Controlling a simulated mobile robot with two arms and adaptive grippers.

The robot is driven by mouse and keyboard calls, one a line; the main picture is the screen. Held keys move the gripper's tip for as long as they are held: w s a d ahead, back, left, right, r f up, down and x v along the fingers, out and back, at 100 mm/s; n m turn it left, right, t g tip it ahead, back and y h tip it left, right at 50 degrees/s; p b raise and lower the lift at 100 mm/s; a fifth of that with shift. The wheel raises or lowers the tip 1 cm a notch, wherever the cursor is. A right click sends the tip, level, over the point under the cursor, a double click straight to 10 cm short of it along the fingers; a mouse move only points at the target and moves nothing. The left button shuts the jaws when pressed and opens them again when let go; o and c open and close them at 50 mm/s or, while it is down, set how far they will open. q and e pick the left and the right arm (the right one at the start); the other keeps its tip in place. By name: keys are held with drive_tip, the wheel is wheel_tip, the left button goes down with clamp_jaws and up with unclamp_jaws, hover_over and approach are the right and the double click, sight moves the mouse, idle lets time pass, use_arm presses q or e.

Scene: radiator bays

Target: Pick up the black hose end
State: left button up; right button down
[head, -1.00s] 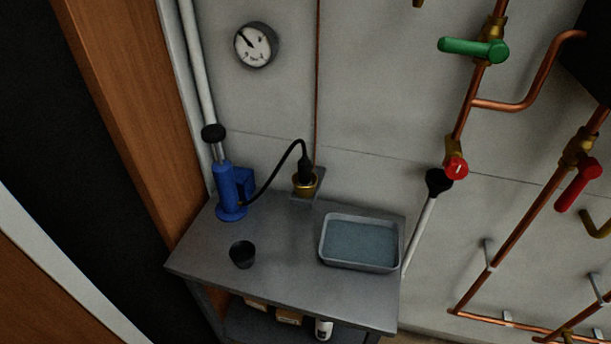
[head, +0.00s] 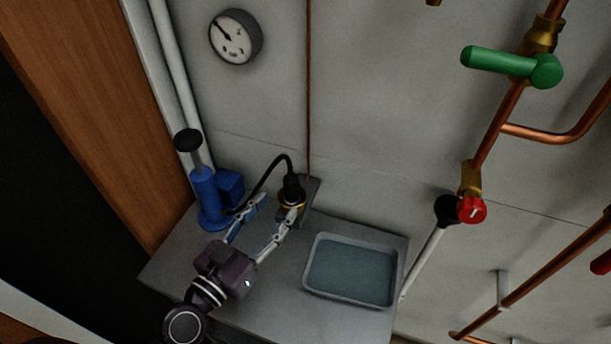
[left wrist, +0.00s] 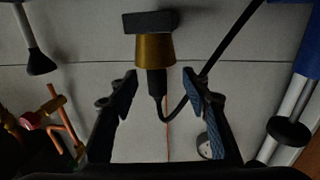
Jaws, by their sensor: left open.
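The black hose end (head: 291,187) stands upright in a brass holder (head: 300,206) on a small grey block at the back of the bench. Its black hose arcs left and down to a blue pump (head: 208,196). My left gripper (head: 278,205) is open over the bench, its fingers reaching toward the hose end. The left wrist view shows the hose end (left wrist: 155,84) and brass holder (left wrist: 155,50) inverted, with the hose end between the spread fingers (left wrist: 160,76). I see no grip on it. My right gripper is out of view.
A grey tray (head: 311,286) of bluish liquid sits on the bench right of my gripper. A gauge (head: 235,37), a thin copper pipe (head: 308,100) and, at right, copper pipes with a green-handled valve (head: 512,65) run along the wall. A wooden post (head: 95,110) stands left.

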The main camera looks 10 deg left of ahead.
sight(287, 194)
use_arm(q)
drive_tip(key=w+p, duration=0.1)
drive_tip(key=w+d+p, duration=0.1)
drive_tip(key=w+r, duration=0.1)
drive_tip(key=shift+w+d+p, duration=0.35)
drive_tip(key=shift+d+p, duration=0.05)
drive_tip(key=shift+p+x, duration=0.35)
drive_tip(key=shift+x, duration=0.6)
drive_tip(key=shift+w+d+f, duration=0.15)
drive_tip(key=shift+w+d, duration=0.05)
drive_tip(key=shift+w+f, duration=0.1)
drive_tip(key=c, duration=1)
clamp_jaws()
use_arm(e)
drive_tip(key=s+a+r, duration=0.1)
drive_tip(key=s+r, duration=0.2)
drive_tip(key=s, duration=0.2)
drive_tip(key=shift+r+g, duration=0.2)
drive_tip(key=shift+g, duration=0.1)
